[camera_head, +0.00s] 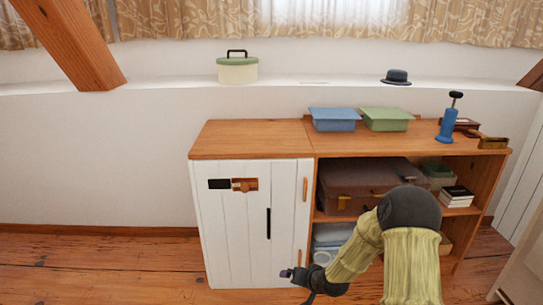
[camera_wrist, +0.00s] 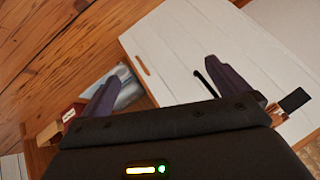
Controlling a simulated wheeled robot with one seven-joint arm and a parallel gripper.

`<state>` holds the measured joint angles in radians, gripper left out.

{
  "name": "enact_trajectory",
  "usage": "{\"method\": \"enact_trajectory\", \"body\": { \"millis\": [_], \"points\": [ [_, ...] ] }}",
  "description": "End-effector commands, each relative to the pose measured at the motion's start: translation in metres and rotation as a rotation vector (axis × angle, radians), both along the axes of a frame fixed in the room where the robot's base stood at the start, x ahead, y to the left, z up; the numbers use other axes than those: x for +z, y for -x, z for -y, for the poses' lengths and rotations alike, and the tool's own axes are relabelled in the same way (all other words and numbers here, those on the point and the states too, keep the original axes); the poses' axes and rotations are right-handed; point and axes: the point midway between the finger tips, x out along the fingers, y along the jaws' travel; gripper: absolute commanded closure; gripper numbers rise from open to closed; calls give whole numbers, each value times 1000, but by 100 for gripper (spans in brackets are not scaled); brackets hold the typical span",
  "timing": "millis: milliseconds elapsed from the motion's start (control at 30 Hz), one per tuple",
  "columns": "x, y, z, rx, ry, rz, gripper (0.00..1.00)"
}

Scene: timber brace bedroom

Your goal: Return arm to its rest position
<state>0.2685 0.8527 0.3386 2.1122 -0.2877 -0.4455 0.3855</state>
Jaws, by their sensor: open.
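My arm folds down in the lower right of the head view, in front of the cabinet's open shelves. My gripper (camera_head: 298,284) hangs low before the bottom right of the white door (camera_head: 235,225). In the wrist view my gripper (camera_wrist: 165,67) has its two dark fingers spread wide apart. Nothing is between them, and the white door (camera_wrist: 180,45) shows beyond. My forearm hides part of the lower shelf.
The wooden cabinet (camera_head: 250,139) holds a brown suitcase (camera_head: 345,190) on its shelf. A blue box (camera_head: 334,120), a green box (camera_head: 387,120) and a blue pump-like item (camera_head: 447,126) stand on top. Open wooden floor (camera_head: 100,265) lies to the left.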

Motion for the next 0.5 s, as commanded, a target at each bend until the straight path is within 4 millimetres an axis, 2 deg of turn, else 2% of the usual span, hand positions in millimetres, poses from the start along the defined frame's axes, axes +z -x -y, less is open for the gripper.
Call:
{"method": "enact_trajectory", "body": {
  "millis": [33,267,500],
  "points": [
    [21,9,4,19,48,-16,0],
    [82,62,26,75,229,-120,0],
    [146,129,45,108,356,-228,0]
  ]
}}
